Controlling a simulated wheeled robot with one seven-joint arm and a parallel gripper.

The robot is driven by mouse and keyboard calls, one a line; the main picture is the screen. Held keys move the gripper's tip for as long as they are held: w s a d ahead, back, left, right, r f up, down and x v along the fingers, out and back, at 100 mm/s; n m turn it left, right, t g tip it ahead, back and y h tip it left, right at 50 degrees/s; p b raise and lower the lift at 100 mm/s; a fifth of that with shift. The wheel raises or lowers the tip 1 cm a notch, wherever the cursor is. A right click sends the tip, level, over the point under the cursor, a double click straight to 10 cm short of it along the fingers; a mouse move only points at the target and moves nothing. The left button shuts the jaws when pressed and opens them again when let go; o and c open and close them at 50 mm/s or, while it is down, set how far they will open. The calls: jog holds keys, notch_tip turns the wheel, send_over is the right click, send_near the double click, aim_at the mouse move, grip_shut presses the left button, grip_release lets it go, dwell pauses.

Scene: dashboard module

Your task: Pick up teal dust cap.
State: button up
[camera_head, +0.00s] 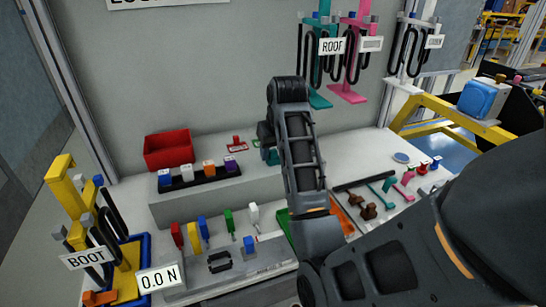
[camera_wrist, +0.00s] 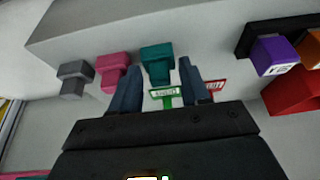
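The teal dust cap (camera_wrist: 157,52) is upright near the edge of the grey raised ledge (camera_wrist: 120,28) in the wrist view. In the head view a bit of teal (camera_head: 271,157) shows just below my gripper (camera_head: 266,140), mostly hidden by my arm. In the wrist view my gripper (camera_wrist: 157,68) is open and empty. Its two dark fingers lie to the left and right of the cap's lower part in the picture. I cannot tell whether they reach level with the cap or touch it.
A pink cap (camera_wrist: 114,68) and a grey cap (camera_wrist: 75,77) stand close to the teal one. Green (camera_wrist: 165,93) and red (camera_wrist: 213,88) label tags lie near the fingers. A purple connector (camera_wrist: 273,57) and a red bin (camera_head: 168,150) are on the other side.

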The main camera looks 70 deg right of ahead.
grip_shut()
